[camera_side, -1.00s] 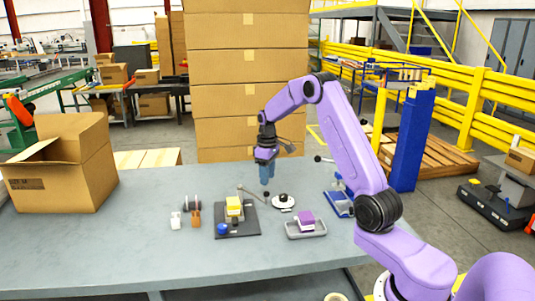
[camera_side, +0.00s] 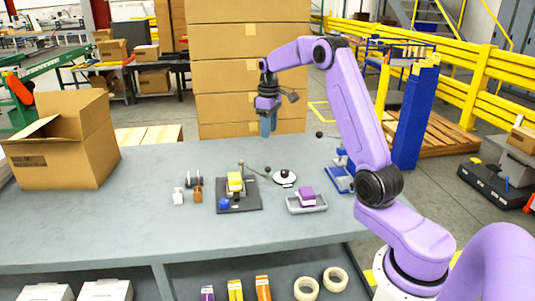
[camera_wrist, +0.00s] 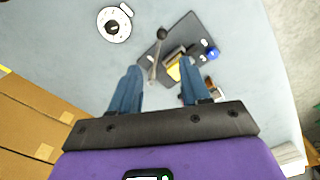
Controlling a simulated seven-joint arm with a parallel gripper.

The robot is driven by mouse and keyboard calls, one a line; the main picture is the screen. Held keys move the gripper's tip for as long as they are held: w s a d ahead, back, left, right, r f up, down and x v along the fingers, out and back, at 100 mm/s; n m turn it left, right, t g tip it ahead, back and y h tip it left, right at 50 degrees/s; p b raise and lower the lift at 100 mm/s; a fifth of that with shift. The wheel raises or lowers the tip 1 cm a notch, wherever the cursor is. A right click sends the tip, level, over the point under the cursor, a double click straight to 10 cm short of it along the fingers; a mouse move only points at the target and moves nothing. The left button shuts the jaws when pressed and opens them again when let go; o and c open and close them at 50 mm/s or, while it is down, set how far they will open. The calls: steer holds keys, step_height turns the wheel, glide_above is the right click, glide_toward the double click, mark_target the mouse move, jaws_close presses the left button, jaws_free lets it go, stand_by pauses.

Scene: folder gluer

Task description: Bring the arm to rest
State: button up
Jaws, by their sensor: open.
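My gripper (camera_side: 268,122) hangs above the back part of the grey table (camera_side: 150,215), fingers pointing down. In the wrist view its two blue fingers (camera_wrist: 157,90) are apart with nothing held between them. Below it, in front in the side view, a dark mat (camera_side: 240,205) carries a yellow block (camera_side: 235,182) on a fixture, a blue round piece (camera_side: 224,204) and a thin lever rod (camera_side: 254,169). A white disc with a dark knob (camera_side: 284,178) stands to the right of the mat. A purple block (camera_side: 307,196) sits in a grey tray (camera_side: 293,209).
An open cardboard box (camera_side: 70,160) stands at the table's left. Stacked cartons (camera_side: 250,75) rise behind the table, close to my gripper. A blue stand (camera_side: 340,183) is at the right. Small white (camera_side: 178,197) and orange (camera_side: 197,195) pieces lie left of the mat. The table front is clear.

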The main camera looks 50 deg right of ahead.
steer(key=s+a+r+n, duration=0.15)
steer(key=s+a, duration=0.25)
steer(key=a, duration=0.4)
steer(key=s+a+n, duration=0.2)
steer(key=s+a, duration=0.2)
steer(key=a, duration=0.5)
steer(key=s+a+r+n, duration=0.15)
steer(key=s+a, duration=0.25)
steer(key=a, duration=0.4)
steer(key=s+a+f+n, duration=0.1)
steer(key=s+f+n, duration=0.1)
steer(key=s, duration=1)
steer(key=s+a+f+n, duration=0.2)
steer(key=s+n, duration=0.1)
steer(key=s, duration=0.9)
steer(key=shift+s, duration=0.15)
steer(key=shift+a, duration=0.1)
